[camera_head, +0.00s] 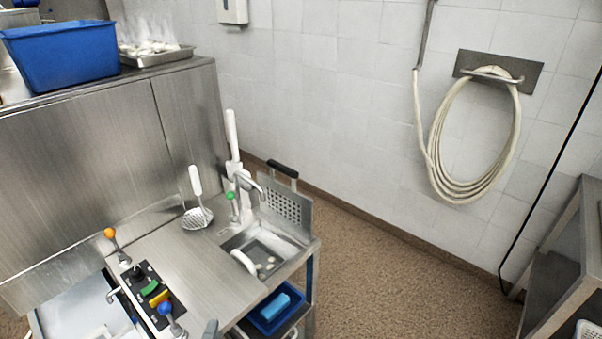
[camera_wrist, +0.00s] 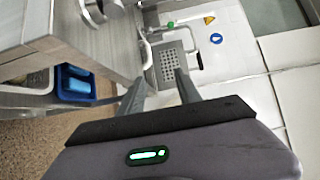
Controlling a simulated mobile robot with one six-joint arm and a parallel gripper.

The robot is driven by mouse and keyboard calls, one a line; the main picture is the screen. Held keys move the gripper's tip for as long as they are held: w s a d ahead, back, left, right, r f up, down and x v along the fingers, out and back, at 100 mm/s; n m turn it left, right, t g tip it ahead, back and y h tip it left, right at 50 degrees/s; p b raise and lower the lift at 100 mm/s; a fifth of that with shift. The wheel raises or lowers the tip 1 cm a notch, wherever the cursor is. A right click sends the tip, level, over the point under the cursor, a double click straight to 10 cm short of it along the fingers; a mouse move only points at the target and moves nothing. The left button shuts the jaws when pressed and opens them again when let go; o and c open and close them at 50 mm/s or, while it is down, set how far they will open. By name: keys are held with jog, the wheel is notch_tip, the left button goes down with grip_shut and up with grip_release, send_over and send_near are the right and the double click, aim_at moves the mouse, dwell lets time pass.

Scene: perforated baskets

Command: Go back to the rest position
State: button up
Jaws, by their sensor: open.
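My gripper (camera_wrist: 159,80) shows in the wrist view with its two grey fingers spread apart and nothing between them. Beyond the fingertips is a perforated metal basket side (camera_wrist: 172,62). In the head view a perforated metal basket (camera_head: 284,206) with a black handle stands at the far right side of the small sink. A small grey tip at the bottom edge of the head view may be part of my gripper, but I cannot tell. The rest of my arm is out of that view.
The steel counter holds a sink (camera_head: 262,250), a skimmer (camera_head: 196,216), levers with coloured knobs and a control panel (camera_head: 152,290). A blue bin (camera_head: 272,312) sits below. A steel shelf (camera_head: 562,270) stands right. Brown floor (camera_head: 400,270) between is clear. A hose (camera_head: 436,150) hangs on the wall.

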jog(key=w+d+r+m+g, duration=0.15)
jog(key=w+r+g, duration=0.25)
jog(key=w+r, duration=0.45)
jog(key=w+d+r+n+g+y, duration=0.35)
jog(key=d+r+n, duration=0.25)
jog(key=d+r, duration=0.5)
jog(key=s+d+r+n+g+y, duration=0.2)
jog(key=s+d+r+n, duration=0.45)
jog(key=s+d, duration=0.35)
jog(key=s+d+n+g+h, duration=0.2)
jog(key=s+d, duration=0.5)
jog(key=s, duration=0.6)
jog(key=shift+s+d+f+n+g, duration=0.15)
jog(key=shift+d+f+n+g, duration=0.25)
jog(key=shift+n, duration=0.2)
jog(key=shift+a+h, duration=0.1)
jog(key=shift+h, duration=0.15)
